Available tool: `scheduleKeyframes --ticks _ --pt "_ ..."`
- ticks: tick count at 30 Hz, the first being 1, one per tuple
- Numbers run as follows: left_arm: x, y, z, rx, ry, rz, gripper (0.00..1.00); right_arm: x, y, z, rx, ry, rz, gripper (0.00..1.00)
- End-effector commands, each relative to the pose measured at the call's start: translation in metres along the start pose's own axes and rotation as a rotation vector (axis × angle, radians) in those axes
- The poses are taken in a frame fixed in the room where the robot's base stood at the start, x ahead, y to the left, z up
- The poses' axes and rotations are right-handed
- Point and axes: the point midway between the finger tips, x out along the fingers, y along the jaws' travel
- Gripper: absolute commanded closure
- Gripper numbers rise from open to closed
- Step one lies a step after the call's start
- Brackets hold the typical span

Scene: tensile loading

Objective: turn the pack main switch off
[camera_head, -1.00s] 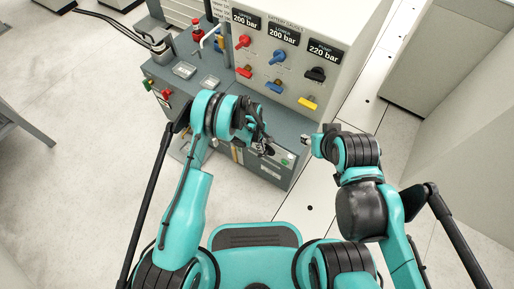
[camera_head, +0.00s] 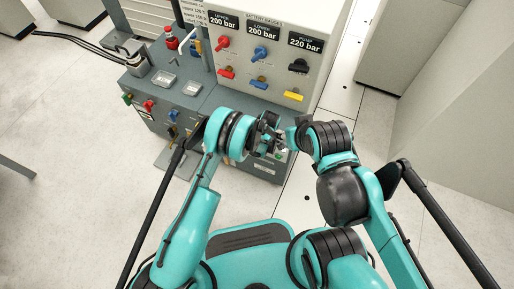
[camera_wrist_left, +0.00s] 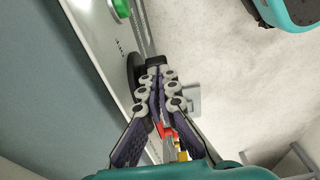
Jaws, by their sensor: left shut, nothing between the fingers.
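A grey bench (camera_head: 200,100) with switches on its front stands ahead of me; no label lets me tell which one is the pack main switch. In the left wrist view a black round knob (camera_wrist_left: 132,68) on the front panel is partly hidden behind the fingers of my left gripper (camera_wrist_left: 156,78). A green button (camera_wrist_left: 121,8) is above it. The left gripper is shut and empty, close to the panel; I cannot tell if it touches the knob. In the head view the left gripper (camera_head: 268,130) is by the bench's right front. My right gripper (camera_head: 291,134) is beside it, its fingers unclear.
The gauge cabinet (camera_head: 266,30) carries red, blue, black and yellow handles. Red (camera_head: 148,106) and green (camera_head: 127,98) knobs are on the bench's left front. A stool-like frame (camera_head: 15,168) stands far left. Pale floor (camera_head: 80,200) is open at left.

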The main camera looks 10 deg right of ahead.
Motion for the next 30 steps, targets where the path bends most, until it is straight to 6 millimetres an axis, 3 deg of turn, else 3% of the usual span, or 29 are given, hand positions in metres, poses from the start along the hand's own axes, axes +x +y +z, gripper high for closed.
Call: scheduleKeyframes --ticks 12,30 --pt "0.007 0.0 0.014 0.0 -0.001 0.0 1.0 0.0 0.0 0.0 0.0 0.0 0.0 0.6" --pt "0.01 0.0 0.017 0.0 -0.001 0.0 1.0 0.0 0.0 0.0 0.0 0.0 0.0 0.6"
